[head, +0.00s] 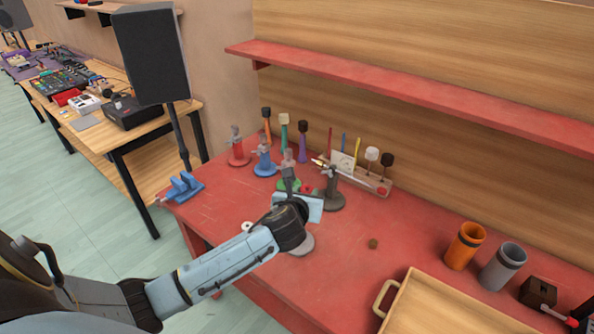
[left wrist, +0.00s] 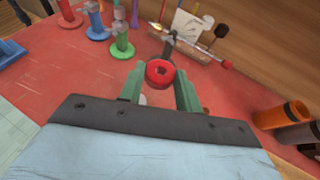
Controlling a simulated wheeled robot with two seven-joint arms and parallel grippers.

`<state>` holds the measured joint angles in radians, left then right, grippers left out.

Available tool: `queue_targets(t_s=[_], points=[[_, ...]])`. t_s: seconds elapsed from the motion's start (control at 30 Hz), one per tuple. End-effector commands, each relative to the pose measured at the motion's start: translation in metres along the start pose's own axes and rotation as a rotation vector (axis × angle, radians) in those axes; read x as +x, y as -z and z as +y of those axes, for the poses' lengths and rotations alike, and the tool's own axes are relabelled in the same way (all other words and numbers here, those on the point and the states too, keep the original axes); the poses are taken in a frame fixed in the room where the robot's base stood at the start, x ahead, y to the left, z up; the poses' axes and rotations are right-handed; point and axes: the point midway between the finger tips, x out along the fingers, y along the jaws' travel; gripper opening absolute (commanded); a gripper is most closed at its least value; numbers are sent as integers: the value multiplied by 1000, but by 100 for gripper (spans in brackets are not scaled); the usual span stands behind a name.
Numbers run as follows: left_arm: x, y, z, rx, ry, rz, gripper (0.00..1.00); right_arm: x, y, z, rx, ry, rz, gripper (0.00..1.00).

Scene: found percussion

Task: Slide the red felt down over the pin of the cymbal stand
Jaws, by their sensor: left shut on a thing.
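My left gripper (head: 306,190) reaches over the red table. In the left wrist view its green fingers (left wrist: 160,76) are shut on the red felt (left wrist: 159,73), a small ring with a dark centre hole. The felt is held above the table and shows in the head view as a small red spot (head: 307,189). A round grey base (head: 302,244) stands on the table, partly hidden by my left wrist; I cannot tell whether it belongs to the cymbal stand. No pin is clear under the felt. My right gripper is out of view.
Red (head: 237,150), blue (head: 263,163) and dark grey (head: 333,192) stands are close behind the gripper. A rack (head: 370,183) holds mallets. A wooden tray (head: 440,305), an orange cup (head: 465,246) and a grey cup (head: 503,267) stand right. A small brown disc (head: 373,244) lies on otherwise clear table.

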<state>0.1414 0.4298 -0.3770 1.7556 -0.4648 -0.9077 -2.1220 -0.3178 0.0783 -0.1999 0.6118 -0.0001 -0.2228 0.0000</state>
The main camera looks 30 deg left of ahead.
Motion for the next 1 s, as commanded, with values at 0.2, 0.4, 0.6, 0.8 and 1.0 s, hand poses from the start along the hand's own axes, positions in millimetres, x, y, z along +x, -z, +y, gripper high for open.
queue_targets(t_s=[0.2,0.4,0.6,0.8,1.0], points=[[14,2,19,-21,-52,5,13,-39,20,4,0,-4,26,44],[18,8,24,-24,-62,0,13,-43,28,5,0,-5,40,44],[18,9,24,-24,-62,0,13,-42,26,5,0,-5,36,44],[17,11,24,-29,-79,1,13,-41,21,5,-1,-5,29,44],[24,27,24,-29,-78,1,13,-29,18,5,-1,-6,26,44]])
